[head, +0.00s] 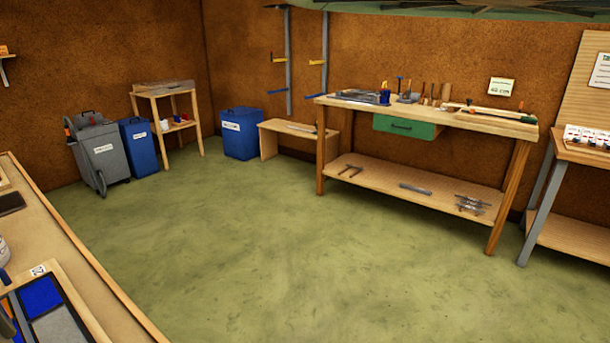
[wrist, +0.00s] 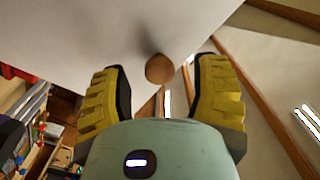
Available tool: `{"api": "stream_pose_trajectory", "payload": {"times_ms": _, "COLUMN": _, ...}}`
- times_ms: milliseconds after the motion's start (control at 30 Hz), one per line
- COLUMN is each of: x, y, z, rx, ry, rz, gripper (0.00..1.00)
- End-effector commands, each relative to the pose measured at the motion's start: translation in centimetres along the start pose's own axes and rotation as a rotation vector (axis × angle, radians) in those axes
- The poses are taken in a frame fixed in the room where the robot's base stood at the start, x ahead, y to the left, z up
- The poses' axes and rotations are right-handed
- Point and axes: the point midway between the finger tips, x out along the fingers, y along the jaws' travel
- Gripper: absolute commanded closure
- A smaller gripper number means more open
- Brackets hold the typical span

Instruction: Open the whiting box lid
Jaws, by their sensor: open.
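In the wrist view, my gripper (wrist: 161,72) has its two yellow fingers spread apart. A round brown knob (wrist: 159,69) shows in the gap between the fingertips, with no finger visibly touching it. The knob stands out from a pale flat surface (wrist: 100,30) that fills the upper left; this looks like the whiting box lid, but no label shows there. I cannot tell from this view whether the lid is raised at all. My gripper does not show in the head view, and I cannot pick out the whiting box there.
In the head view, a workbench (head: 420,112) with a green drawer (head: 405,127) stands at the back. Blue bins (head: 240,135) and a grey wheeled bin (head: 98,150) line the walls. A bench edge (head: 95,265) is at left. The green floor (head: 270,250) is clear.

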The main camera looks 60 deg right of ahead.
Motion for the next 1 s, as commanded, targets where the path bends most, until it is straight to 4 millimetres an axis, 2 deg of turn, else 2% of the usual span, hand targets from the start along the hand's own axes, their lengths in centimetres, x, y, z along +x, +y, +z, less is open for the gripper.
{"api": "stream_pose_trajectory", "payload": {"times_ms": 167, "x": -2.7, "y": 0.3, "z": -0.2, "rx": 0.002, "ry": 0.011, "rz": 0.009, "gripper": 0.39}}
{"api": "stream_pose_trajectory", "payload": {"times_ms": 433, "x": -8.9, "y": 0.3, "z": -0.2, "rx": 0.001, "ry": 0.013, "rz": 0.012, "gripper": 0.39}}
{"api": "stream_pose_trajectory", "payload": {"times_ms": 1000, "x": -11.4, "y": 0.1, "z": -0.1, "rx": -0.001, "ry": 0.003, "rz": 0.007, "gripper": 0.39}}
